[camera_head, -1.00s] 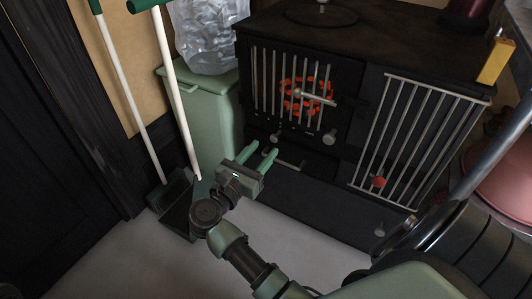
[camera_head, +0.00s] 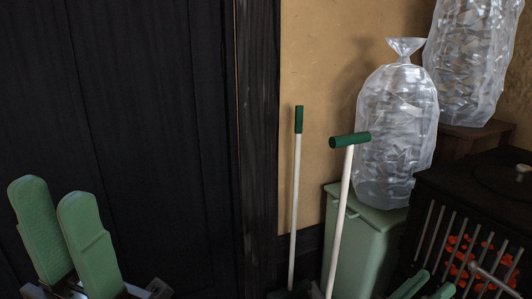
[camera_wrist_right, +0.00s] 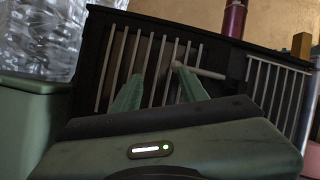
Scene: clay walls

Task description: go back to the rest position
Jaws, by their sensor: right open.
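My left gripper (camera_head: 52,188) stands at the lower left of the head view, its two green fingers pointing up before the dark door.
A green bin (camera_head: 365,245) with a clear bag (camera_head: 395,135) on it stands left of the stove. A broom (camera_head: 295,190) and a second white-handled tool (camera_head: 340,215) lean near it. A black door (camera_head: 120,110) fills the left. Another clear bag (camera_head: 468,60) stands behind.

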